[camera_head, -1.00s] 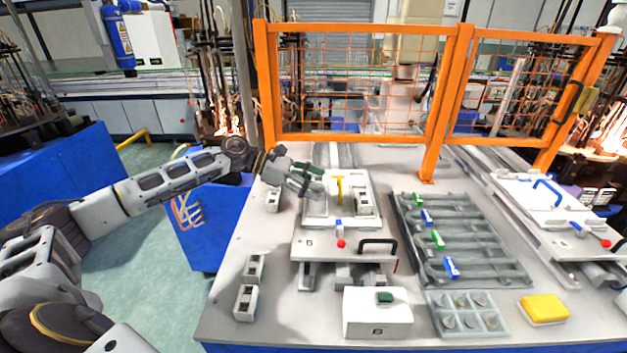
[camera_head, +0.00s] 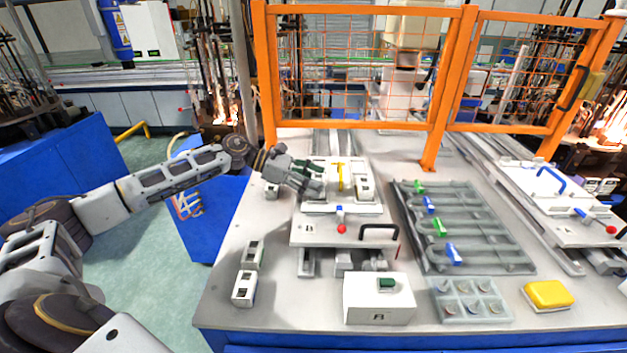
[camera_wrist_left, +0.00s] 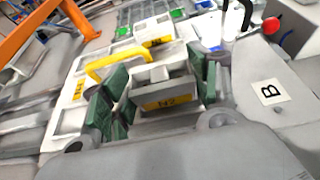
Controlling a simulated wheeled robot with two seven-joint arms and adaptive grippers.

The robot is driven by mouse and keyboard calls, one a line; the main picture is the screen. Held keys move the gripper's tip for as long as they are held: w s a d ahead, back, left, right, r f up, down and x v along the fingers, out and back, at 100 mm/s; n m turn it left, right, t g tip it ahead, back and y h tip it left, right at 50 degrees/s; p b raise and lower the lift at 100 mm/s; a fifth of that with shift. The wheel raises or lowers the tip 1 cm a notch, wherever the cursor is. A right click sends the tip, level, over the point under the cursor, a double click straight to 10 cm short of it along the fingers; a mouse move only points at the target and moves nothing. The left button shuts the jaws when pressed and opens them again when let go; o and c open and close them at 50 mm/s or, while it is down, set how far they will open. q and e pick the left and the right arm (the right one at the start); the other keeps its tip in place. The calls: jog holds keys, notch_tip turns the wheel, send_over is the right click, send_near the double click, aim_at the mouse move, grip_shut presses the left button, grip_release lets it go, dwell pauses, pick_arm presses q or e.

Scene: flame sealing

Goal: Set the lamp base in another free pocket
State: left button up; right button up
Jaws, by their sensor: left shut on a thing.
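My left gripper (camera_head: 314,178) reaches over the left part of the white fixture (camera_head: 342,207) with plate B (camera_head: 310,229). In the left wrist view its green-padded fingers (camera_wrist_left: 162,88) are shut on a white lamp base (camera_wrist_left: 150,75) with a yellow label. The base is low over the fixture; whether it touches the pocket floor is hidden. A yellow handle (camera_head: 340,178) stands in the middle of the fixture and also shows in the wrist view (camera_wrist_left: 105,67). Another white block (camera_head: 365,188) sits on the fixture's right side. My right gripper is out of view.
Two white blocks (camera_head: 252,254) (camera_head: 244,289) stand at the table's left, and another (camera_head: 271,191) is behind my gripper. A grey rack (camera_head: 480,235), a white box (camera_head: 378,302), a small tray (camera_head: 470,300) and a yellow pad (camera_head: 548,294) lie right. An orange fence (camera_head: 350,124) stands behind.

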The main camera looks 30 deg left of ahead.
pick_arm(q)
jog(key=shift+f, duration=0.3)
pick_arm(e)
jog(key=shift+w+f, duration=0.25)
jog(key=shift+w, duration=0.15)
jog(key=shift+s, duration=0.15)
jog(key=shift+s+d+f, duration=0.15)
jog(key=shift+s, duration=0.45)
pick_arm(q)
jog(key=shift+b, duration=0.35)
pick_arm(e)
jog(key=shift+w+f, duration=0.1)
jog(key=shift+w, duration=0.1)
pick_arm(q)
jog(key=shift+f, duration=0.1)
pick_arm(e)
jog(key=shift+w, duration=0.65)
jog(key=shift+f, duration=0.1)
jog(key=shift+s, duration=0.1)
pick_arm(q)
jog(key=shift+b, duration=0.3)
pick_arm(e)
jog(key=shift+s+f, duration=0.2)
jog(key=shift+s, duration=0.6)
